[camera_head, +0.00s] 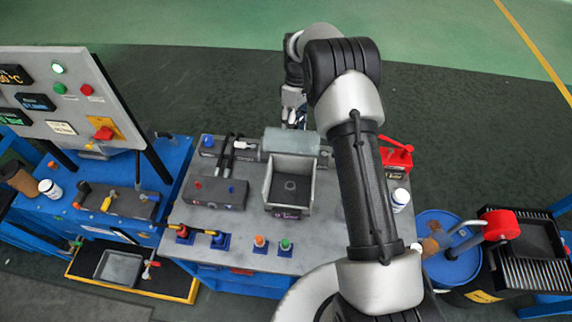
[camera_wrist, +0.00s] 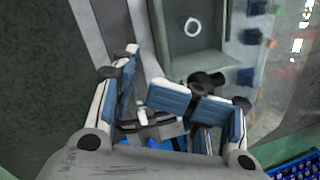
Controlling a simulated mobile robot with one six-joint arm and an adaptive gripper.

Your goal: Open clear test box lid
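The test box (camera_head: 269,184) stands on the grey bench top, and its inside with a dark floor and a small ring shows from above. A pale, see-through lid panel (camera_head: 292,141) stands at the box's back edge, seemingly swung back off the opening. My gripper (camera_head: 293,113) is just behind that panel, on the far side of the bench. In the wrist view, my gripper (camera_wrist: 143,80) has its two blue-padded fingers apart, with nothing clearly held between them. The box floor's ring (camera_wrist: 193,27) shows beyond the fingers. Whether a finger touches the lid is unclear.
A dark control block (camera_head: 216,192) sits left of the box. A red-handled part (camera_head: 396,155) and a white bottle (camera_head: 400,200) stand to the right, near my arm. Several coloured plugs (camera_head: 260,244) line the front. A blue drum (camera_head: 449,262) stands right of the bench.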

